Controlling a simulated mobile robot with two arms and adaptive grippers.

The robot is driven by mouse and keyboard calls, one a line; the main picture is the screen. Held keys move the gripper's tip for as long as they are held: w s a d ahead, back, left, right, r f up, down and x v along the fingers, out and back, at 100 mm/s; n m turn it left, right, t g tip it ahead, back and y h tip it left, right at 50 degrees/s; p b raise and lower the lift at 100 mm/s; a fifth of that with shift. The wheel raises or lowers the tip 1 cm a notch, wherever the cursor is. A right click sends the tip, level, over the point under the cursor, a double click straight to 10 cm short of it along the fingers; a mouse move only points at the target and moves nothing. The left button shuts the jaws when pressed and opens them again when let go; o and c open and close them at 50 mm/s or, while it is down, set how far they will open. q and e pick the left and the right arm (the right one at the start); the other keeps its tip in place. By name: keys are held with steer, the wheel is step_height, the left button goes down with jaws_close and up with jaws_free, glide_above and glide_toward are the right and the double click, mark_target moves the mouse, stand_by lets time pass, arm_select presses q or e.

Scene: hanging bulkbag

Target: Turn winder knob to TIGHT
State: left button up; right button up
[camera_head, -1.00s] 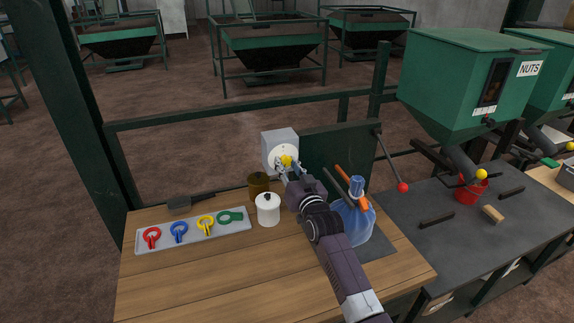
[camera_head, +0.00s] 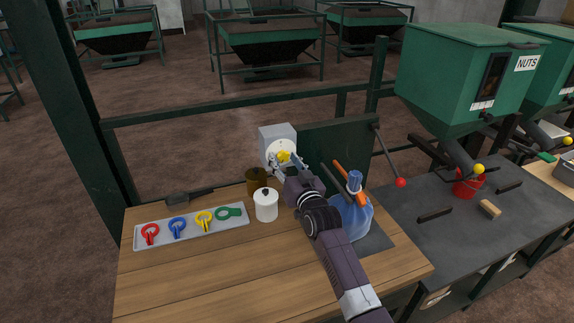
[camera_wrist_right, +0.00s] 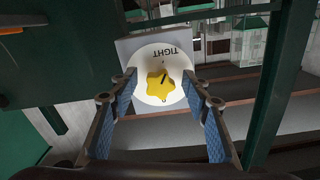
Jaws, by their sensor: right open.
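The winder is a grey box (camera_head: 277,133) with a white round dial at the back edge of the wooden table. Its yellow star-shaped knob (camera_head: 284,155) sits at the dial's centre. In the right wrist view the yellow knob (camera_wrist_right: 161,86) has a dark pointer mark, and the word TIGHT (camera_wrist_right: 167,52) reads upside down at the top of the dial. The mark slants up and right, near TIGHT. My right gripper (camera_head: 286,162) is open in front of the dial. In the wrist view its blue-padded fingers (camera_wrist_right: 168,108) stand apart on either side of the knob, without visible contact. My left gripper is not in view.
A white jar (camera_head: 265,205), a brown pot (camera_head: 256,180) and a blue bottle (camera_head: 350,217) stand close to my right arm. A grey tray (camera_head: 192,236) with several coloured rings lies at left. The front of the wooden table (camera_head: 230,280) is clear.

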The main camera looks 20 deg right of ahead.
steer(key=s, duration=1.2)
steer(key=shift+d, duration=0.2)
